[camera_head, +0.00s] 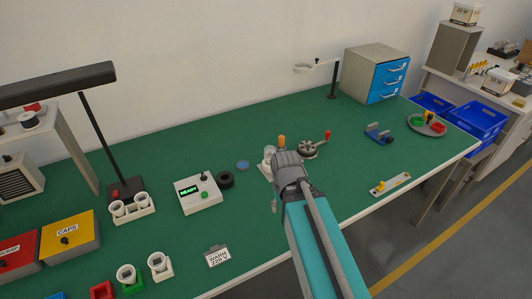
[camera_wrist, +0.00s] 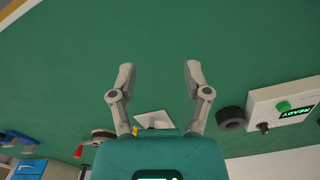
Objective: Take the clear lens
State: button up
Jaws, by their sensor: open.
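I cannot make out the clear lens for certain in either view. A white square piece (camera_wrist: 153,119) shows between the finger bases, partly hidden by my gripper body.
A READY tester (camera_head: 198,194) and a black ring (camera_head: 225,180) stand left of my arm. A round grey fixture with a red handle (camera_head: 308,149) is close on the right. White cup holders (camera_head: 131,207), CAPS bin (camera_head: 70,236) and a lamp are further left. The back-centre mat is clear.

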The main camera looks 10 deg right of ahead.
jog(key=shift+o, duration=1)
jog(key=shift+w+r, duration=0.1)
jog(key=shift+o, duration=0.8)
jog(key=shift+w+r, duration=0.15)
jog(key=shift+w, duration=0.15)
notch_tip(320, 180, up, 12)
jog(key=m+p, duration=1.3)
jog(key=m, duration=0.4)
send_over(271, 149)
jog(key=shift+a, duration=0.1)
jog(key=shift+b, duration=0.35)
notch_tip(271, 149, down, 9)
jog(key=b, duration=0.8)
jog(key=shift+r, duration=0.15)
jog(key=shift+b, duration=0.35)
